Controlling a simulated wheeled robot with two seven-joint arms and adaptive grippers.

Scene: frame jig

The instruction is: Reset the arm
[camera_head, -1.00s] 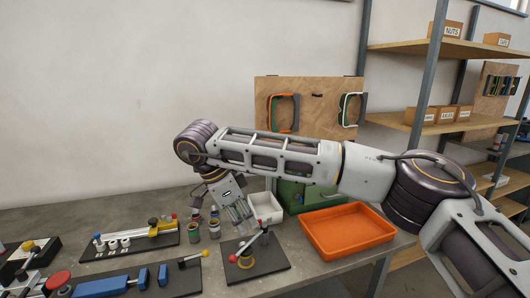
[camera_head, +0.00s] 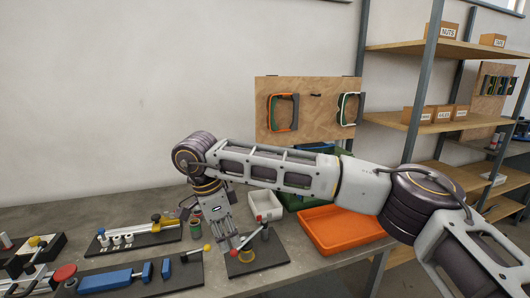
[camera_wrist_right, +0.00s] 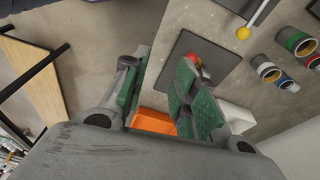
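My right arm reaches in from the right across the head view. Its gripper (camera_head: 232,246) points down over the bench, close to a black plate (camera_head: 268,258) with a red-balled lever (camera_head: 265,226). In the right wrist view the two green-padded fingers of the gripper (camera_wrist_right: 155,92) stand apart with nothing held between them. The black plate (camera_wrist_right: 165,62) and a red ball (camera_wrist_right: 194,60) show beyond the fingers there; the right finger partly hides the plate. Whether the gripper touches the fixture cannot be told. My left gripper is in neither view.
An orange tray (camera_head: 345,228) and a white bin (camera_head: 265,204) stand right of the gripper. A green box (camera_head: 296,201) is partly hidden behind my arm. Clamp fixtures (camera_head: 140,237) fill the left bench. Cans (camera_wrist_right: 292,42) stand nearby. Shelves (camera_head: 430,118) rise at the right.

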